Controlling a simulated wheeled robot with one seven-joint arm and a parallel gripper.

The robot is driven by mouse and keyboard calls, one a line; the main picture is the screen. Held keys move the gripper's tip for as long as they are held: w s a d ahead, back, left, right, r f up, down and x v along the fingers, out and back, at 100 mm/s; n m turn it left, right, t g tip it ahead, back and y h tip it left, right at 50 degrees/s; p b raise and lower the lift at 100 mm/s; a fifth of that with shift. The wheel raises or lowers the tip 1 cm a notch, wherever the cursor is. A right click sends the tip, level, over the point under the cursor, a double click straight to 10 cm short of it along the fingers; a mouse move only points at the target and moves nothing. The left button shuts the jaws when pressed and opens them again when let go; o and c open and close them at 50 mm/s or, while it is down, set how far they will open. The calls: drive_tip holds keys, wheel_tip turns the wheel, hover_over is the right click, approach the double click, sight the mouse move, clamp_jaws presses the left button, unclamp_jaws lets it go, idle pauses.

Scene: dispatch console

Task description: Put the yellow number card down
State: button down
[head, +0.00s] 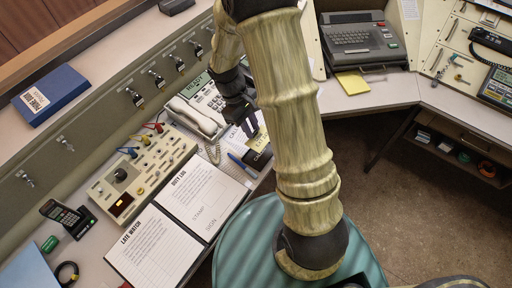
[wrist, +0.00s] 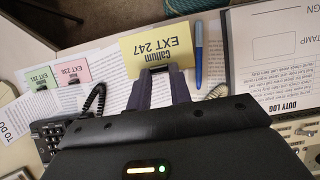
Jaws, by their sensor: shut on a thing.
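The yellow number card (wrist: 154,38) reads "Callum EXT 247" upside down in the wrist view. My gripper (wrist: 160,78) is shut on its near edge, with a dark finger on each side. The card is over printed sheets on the desk; I cannot tell whether it touches them. In the head view my gripper (head: 252,127) is over the desk right of the phone, and a small part of the yellow card (head: 261,139) shows below it. A pink card (wrist: 72,68) and a green card (wrist: 40,78) stand at left in the wrist view.
The blue pen (wrist: 198,55) lies close to the right of the card. The duty log (wrist: 238,62) lies farther right. The phone handset (head: 192,117) with its coiled cord, and a control box (head: 145,172), take up the desk at left. A typewriter (head: 360,42) stands at the back.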

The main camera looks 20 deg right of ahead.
sight(251, 143)
wheel_tip(251, 143, down, 5)
idle(0.3)
drive_tip(key=shift+f, duration=1.9)
drive_tip(key=shift+f, duration=0.2)
drive_tip(key=c, duration=1.3)
unclamp_jaws()
drive_tip(key=shift+r, duration=0.1)
drive_tip(key=v, duration=1.2)
drive_tip(key=shift+r, duration=0.15)
drive_tip(key=shift+s, duration=0.1)
